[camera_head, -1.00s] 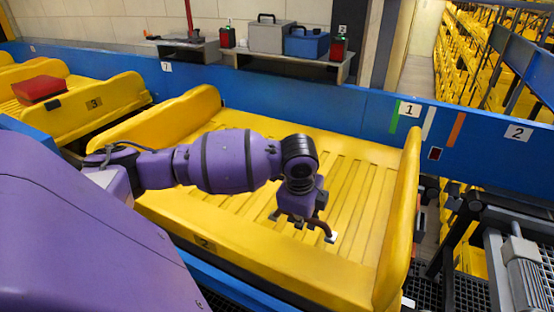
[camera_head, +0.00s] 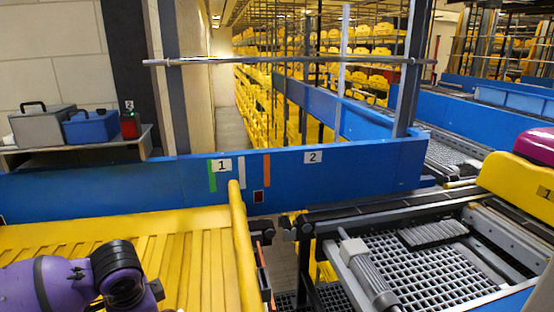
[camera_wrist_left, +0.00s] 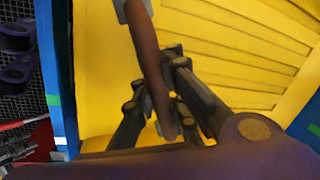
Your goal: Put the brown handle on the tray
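The brown handle (camera_wrist_left: 150,60) is a long, slightly curved bar with a grey end piece, in the left wrist view. My left gripper (camera_wrist_left: 158,95) has its dark fingers on either side of the bar's lower part and appears shut on it. Behind and below is the yellow ribbed tray (camera_wrist_left: 235,55); I cannot tell the gap between handle and tray. In the head view the tray (camera_head: 200,265) fills the lower left, and my left wrist is over it, with the gripper and handle cut off below the frame. My right gripper is not in view.
A blue wall (camera_head: 350,165) with number signs runs behind the tray. A raised yellow tray end (camera_head: 243,250) bounds it on the right. Beyond lie a gap and a metal grating (camera_head: 430,270). A grey case (camera_head: 42,127) and blue case (camera_head: 92,127) stand on a shelf.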

